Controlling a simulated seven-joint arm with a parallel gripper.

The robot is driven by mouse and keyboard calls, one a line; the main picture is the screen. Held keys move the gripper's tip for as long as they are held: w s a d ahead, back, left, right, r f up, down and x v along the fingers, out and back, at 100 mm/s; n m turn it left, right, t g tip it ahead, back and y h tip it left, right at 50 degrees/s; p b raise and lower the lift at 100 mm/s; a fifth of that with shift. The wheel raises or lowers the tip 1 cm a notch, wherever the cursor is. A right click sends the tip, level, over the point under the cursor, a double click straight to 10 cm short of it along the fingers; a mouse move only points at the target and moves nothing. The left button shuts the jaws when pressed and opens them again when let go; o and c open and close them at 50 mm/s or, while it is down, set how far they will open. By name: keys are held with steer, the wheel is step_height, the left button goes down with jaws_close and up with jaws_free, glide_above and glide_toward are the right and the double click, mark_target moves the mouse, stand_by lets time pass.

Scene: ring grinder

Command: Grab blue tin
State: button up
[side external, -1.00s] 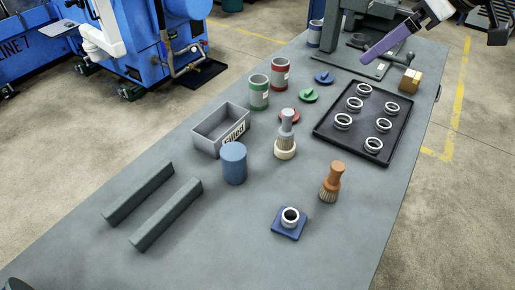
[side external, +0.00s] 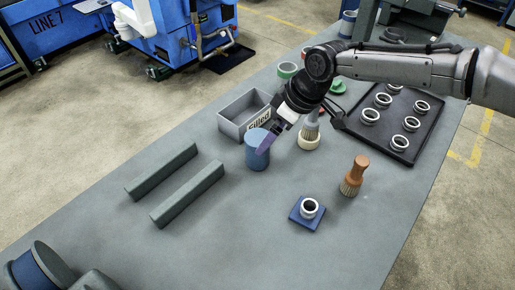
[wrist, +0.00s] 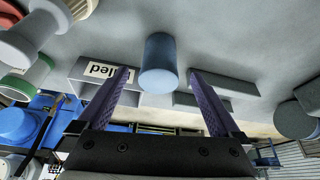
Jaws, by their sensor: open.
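The blue tin (side external: 254,157) is a plain upright cylinder on the grey table, beside the front right corner of the grey bin. In the wrist view the blue tin (wrist: 158,60) lies centrally between and beyond the two purple fingertips. My gripper (side external: 268,141) points down and left at the tin, and a purple finger overlaps the tin's upper right side. In the wrist view my gripper (wrist: 158,76) is open, with nothing held between its fingers. I cannot tell whether a finger touches the tin.
The grey bin (side external: 230,125) labelled "Filled" stands behind the tin. Two dark green bars (side external: 187,194) lie to its left. A ring sits on a blue pad (side external: 296,217). A black tray (side external: 390,135) holds several rings.

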mark_target(257, 147)
steer(key=x, duration=0.2)
steer(key=shift+w+a+f, duration=0.1)
steer(key=shift+a+f, duration=0.05)
steer(key=shift+f, duration=0.2)
steer(key=shift+w+a+x, duration=0.1)
steer(key=shift+a+x, duration=0.1)
steer(key=shift+x, duration=1.1)
steer(key=shift+w+a+x, duration=0.1)
steer(key=shift+a+x, duration=0.15)
steer(key=shift+x, duration=1.05)
steer(key=shift+r, duration=0.2)
steer(key=shift+c, duration=0.3)
steer(key=c, duration=1.4)
